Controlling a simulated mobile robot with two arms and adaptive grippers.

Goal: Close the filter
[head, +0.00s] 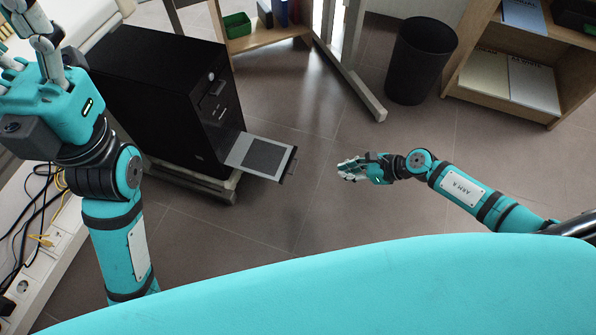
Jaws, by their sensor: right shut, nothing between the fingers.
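The filter (262,157) is a flat grey frame with a dark mesh panel. It sticks out to the right from the bottom of a black computer tower (160,85), low above the floor. My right gripper (343,170) is shut and empty. It is to the right of the filter's outer end, with a gap between them, and its fingers point left toward it. My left gripper (35,55) is at the top left, in front of the tower's left side and partly cut off by the picture edge. Its finger opening is not clear.
The tower stands on a low light base (222,188). A desk leg foot (365,100) reaches across the floor behind my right gripper. A black bin (421,62) and a wooden shelf (545,112) are at the back right. Cables lie at the left. The tiled floor around the filter is clear.

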